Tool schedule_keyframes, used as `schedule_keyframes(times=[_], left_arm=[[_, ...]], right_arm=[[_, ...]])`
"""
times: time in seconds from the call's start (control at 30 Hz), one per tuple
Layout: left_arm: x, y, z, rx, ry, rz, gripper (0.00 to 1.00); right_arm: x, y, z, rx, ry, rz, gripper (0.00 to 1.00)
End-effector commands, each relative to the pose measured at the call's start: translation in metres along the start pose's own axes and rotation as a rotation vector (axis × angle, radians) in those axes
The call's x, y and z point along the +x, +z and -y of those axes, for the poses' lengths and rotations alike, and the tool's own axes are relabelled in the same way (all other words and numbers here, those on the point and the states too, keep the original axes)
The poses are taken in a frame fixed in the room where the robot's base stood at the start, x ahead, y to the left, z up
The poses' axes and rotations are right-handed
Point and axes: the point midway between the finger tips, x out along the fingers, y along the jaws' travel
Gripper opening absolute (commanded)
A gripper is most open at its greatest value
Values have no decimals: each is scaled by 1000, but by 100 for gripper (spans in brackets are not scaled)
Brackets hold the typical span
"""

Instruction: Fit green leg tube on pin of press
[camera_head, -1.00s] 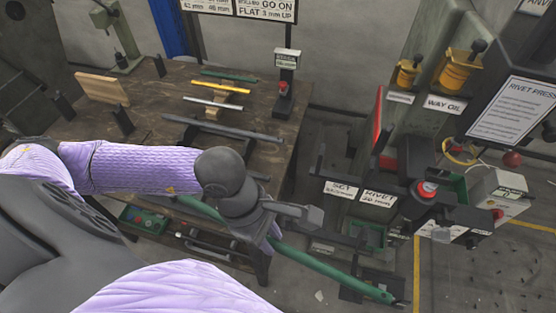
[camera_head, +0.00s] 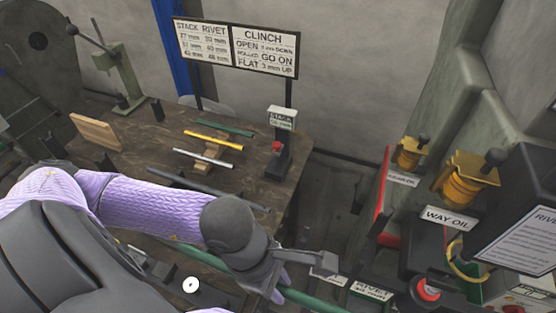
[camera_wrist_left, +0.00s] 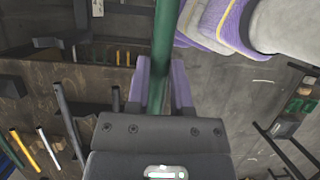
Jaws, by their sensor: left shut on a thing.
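My left gripper (camera_head: 280,290) is at the bottom middle of the head view, shut on a green leg tube (camera_head: 318,302). The tube slants down to the right and leaves the head view at the bottom edge. In the left wrist view the green tube (camera_wrist_left: 164,40) runs up from between the purple-sided fingers (camera_wrist_left: 161,88) to the top edge. The rivet press (camera_head: 487,120) stands at the right of the head view, apart from the gripper. Its pin cannot be made out, and the tube's far end is out of the head view. My right gripper is not in view.
A wooden bench (camera_head: 262,190) at the left holds a yellow tube (camera_head: 213,140), another green tube (camera_head: 226,128), grey tubes and a stand with a red button (camera_head: 277,146). Yellow oil cups (camera_head: 467,178) and a red button (camera_head: 428,290) are on the press. Floor shows between bench and press.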

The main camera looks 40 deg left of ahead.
Motion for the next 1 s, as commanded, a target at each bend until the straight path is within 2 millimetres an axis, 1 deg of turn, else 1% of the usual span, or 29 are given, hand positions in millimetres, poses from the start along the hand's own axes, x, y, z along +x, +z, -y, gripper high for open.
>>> schedule_keyframes(times=[0.17, 0.33, 0.43, 0.57, 1.0], left_arm=[[0, 0, 0, 0, 0, 0, 0], [0, 0, 0, -4, -3, 2, 0], [1, 2, -4, -15, -8, 10, 0], [6, 8, -17, -15, -7, 13, 0], [25, 36, -69, -13, -9, 11, 0]], right_arm=[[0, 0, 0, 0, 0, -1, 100], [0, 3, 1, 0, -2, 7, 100], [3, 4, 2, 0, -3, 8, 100], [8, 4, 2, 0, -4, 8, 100], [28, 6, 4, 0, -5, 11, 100]])
